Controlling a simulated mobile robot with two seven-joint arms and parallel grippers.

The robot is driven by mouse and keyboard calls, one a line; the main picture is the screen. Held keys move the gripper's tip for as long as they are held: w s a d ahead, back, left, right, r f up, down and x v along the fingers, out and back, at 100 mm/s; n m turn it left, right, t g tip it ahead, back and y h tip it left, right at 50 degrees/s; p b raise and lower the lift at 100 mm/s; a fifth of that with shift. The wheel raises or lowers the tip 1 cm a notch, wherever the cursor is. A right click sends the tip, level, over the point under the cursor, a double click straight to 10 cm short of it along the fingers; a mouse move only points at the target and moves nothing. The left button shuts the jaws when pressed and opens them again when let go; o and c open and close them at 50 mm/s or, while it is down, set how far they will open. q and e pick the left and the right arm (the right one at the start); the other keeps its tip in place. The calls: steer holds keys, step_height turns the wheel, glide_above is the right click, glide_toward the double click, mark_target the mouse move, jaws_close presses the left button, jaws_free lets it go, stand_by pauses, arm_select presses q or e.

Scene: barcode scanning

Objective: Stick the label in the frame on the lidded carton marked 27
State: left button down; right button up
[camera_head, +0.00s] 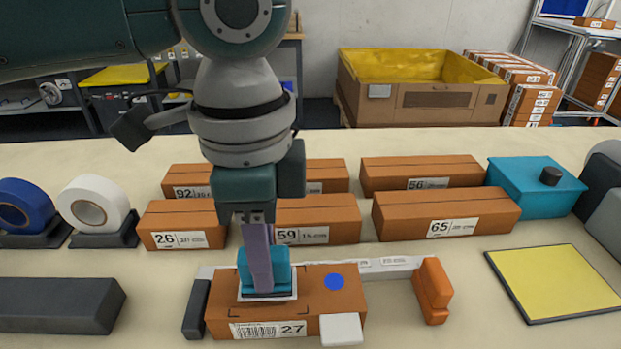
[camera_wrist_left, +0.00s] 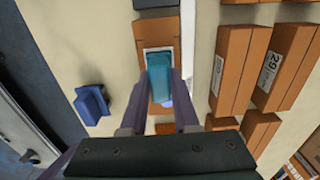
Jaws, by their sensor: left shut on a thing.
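The lidded carton marked 27 (camera_head: 222,315) lies at the front of the table, its printed label on the side toward me. Dark corner marks and a blue dot (camera_head: 334,282) show on its top. My left gripper (camera_head: 258,262) is shut on a teal block (camera_head: 283,275), upright over the left part of the top. A white label (camera_head: 268,298) shows around the block's foot, at the frame marks. The wrist view shows the teal block (camera_wrist_left: 159,78) between the fingers and the white label edge (camera_wrist_left: 147,62) over the carton (camera_wrist_left: 147,31). I cannot tell whether the label touches the carton. My right gripper is not in view.
A dark stop (camera_head: 196,309) and an orange block (camera_head: 433,290) flank the carton, with a white rail (camera_head: 400,264) behind. Cartons 26 (camera_head: 150,225), 59 (camera_head: 335,212) and 65 (camera_head: 385,215) stand behind. A yellow pad (camera_head: 555,282) lies right. A blue object (camera_wrist_left: 92,103) stands nearby.

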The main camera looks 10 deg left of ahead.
arm_select(q)
steer(key=shift+f, duration=0.6)
steer(key=shift+f, duration=0.15)
stand_by(2.1)
step_height(320, 180, up, 7)
steer(key=p, duration=0.9)
steer(key=shift+r, duration=0.2)
